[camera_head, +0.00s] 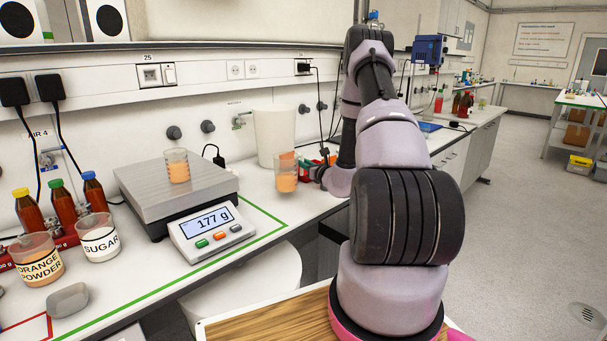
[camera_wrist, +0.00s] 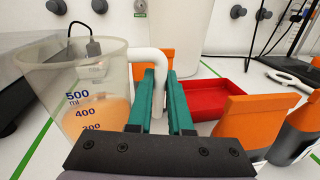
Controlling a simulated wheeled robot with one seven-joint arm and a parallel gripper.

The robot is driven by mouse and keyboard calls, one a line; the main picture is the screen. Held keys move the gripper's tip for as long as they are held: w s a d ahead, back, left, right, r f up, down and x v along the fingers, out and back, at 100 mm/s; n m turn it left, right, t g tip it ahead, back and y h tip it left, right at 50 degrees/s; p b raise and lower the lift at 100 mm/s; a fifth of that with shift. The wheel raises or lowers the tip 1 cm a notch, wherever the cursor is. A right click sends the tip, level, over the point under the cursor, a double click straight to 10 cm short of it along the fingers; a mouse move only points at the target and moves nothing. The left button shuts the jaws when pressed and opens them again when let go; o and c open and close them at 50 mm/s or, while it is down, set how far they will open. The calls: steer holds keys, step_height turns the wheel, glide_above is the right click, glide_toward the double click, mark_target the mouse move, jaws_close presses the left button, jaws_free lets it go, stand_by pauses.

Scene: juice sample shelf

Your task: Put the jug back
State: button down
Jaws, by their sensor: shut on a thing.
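The jug (camera_head: 285,180) is clear and holds orange liquid. It is beside the scale, in front of a tall white container (camera_head: 275,135). In the wrist view the jug (camera_wrist: 75,95) is upright at the left, with 500 and 400 ml marks. My gripper (camera_wrist: 163,82) has teal fingers shut on its white handle (camera_wrist: 160,62). The jug's base is hidden in the wrist view, and I cannot tell whether it touches the bench. In the head view my arm comes from the right and mostly hides the gripper.
A scale (camera_head: 170,198) reads 177 g and bears a beaker of orange liquid (camera_head: 177,166). Beakers of orange powder (camera_head: 37,262) and sugar (camera_head: 99,240) and several brown bottles stand left. A red tray (camera_wrist: 215,98) and orange-topped items (camera_wrist: 240,118) lie close right of the fingers.

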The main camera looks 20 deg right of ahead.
mark_target(302, 172)
steer(key=shift+f, duration=1.7)
steer(key=shift+f, duration=0.15)
steer(key=c, duration=0.8)
jaws_free()
steer(key=shift+c, duration=0.2)
steer(key=shift+a, duration=0.1)
